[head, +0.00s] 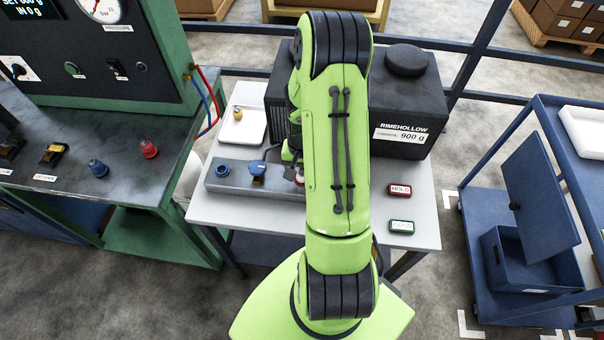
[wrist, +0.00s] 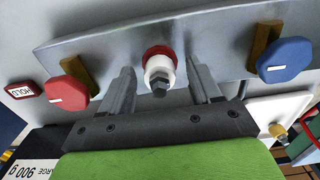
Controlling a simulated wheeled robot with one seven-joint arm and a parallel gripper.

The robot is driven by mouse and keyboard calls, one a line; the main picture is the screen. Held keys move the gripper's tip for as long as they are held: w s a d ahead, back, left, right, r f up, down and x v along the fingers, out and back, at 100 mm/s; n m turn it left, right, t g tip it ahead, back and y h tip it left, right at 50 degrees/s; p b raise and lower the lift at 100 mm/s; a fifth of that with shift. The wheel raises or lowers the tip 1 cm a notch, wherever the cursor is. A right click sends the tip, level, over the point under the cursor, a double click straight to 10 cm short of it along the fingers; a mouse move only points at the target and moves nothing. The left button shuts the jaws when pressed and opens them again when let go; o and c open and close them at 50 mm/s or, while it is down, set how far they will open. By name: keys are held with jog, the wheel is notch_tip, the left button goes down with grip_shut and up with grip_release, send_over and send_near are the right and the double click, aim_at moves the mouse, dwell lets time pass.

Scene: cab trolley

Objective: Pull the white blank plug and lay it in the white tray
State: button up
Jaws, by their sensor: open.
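The white blank plug (wrist: 165,70) has a dark hex end and sits in a red ring (wrist: 158,51) on the grey manifold (wrist: 215,45). My gripper (wrist: 163,76) is open in the wrist view, one finger on each side of the plug, with a visible gap on both sides. In the head view my arm hides most of the gripper and plug; a red and white bit of the plug (head: 300,179) shows at the arm's left edge. The white tray (head: 231,133) lies behind the manifold (head: 232,182) and holds a brass fitting (head: 238,113). The tray also shows in the wrist view (wrist: 268,107).
A blue handle (wrist: 286,60) and a red handle (wrist: 68,92) flank the plug on brass stems. A black RIMEHOLLOW unit (head: 405,110) stands at the back right. HOLD (head: 400,189) and GOOD (head: 401,227) signs lie on the table's right. A green-framed bench (head: 130,190) stands left.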

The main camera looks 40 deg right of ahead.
aim_at(302, 169)
dwell(0.6)
grip_shut()
jog(key=shift+r, duration=0.15)
jog(key=shift+r+p, duration=2.05)
jog(key=shift+r, duration=0.85)
